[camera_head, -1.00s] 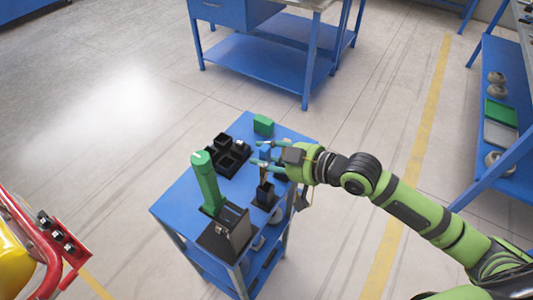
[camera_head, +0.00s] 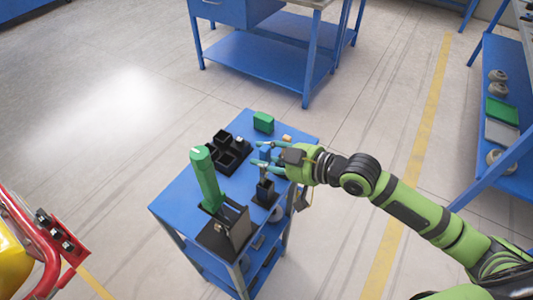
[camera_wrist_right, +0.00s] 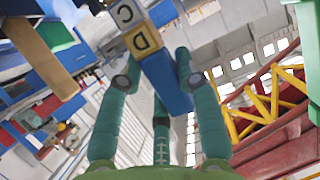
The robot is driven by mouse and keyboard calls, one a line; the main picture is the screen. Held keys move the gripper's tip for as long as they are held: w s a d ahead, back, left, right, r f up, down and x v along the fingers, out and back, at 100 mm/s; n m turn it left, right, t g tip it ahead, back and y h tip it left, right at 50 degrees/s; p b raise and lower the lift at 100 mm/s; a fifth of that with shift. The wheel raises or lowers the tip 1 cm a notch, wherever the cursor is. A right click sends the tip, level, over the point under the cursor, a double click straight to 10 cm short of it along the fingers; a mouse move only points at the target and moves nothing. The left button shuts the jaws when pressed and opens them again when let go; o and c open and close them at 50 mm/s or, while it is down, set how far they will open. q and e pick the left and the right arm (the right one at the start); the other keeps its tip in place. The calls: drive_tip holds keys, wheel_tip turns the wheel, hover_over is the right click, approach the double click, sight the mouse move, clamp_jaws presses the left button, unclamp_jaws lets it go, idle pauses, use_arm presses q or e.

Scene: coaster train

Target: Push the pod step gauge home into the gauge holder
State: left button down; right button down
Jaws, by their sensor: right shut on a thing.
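My right gripper (camera_head: 270,157) reaches over the right side of a small blue table. Its teal fingers are shut on the blue part of the pod step gauge (camera_wrist_right: 166,84). In the right wrist view the gauge also has a yellow step marked D and a white step marked C. In the head view the gauge (camera_head: 265,155) is small and partly hidden by the fingers. A small black open box, which looks like the gauge holder (camera_head: 263,194), stands directly below it. I cannot tell how deep the gauge sits in it. My left gripper is not in view.
On the blue table (camera_head: 178,198) stand a tall green handle-like part (camera_head: 206,180) in a black stand (camera_head: 226,231), a black compartment tray (camera_head: 222,160) and a green block (camera_head: 263,122). A red and yellow structure (camera_head: 35,240) is at the left. Open floor surrounds the table.

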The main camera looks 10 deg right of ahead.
sight(268, 173)
drive_tip(key=shift+f+b, duration=2.15)
drive_tip(key=shift+f, duration=1)
unclamp_jaws()
idle(0.5)
drive_tip(key=p+v, duration=0.3)
drive_tip(key=v, duration=0.4)
idle(0.5)
idle(0.7)
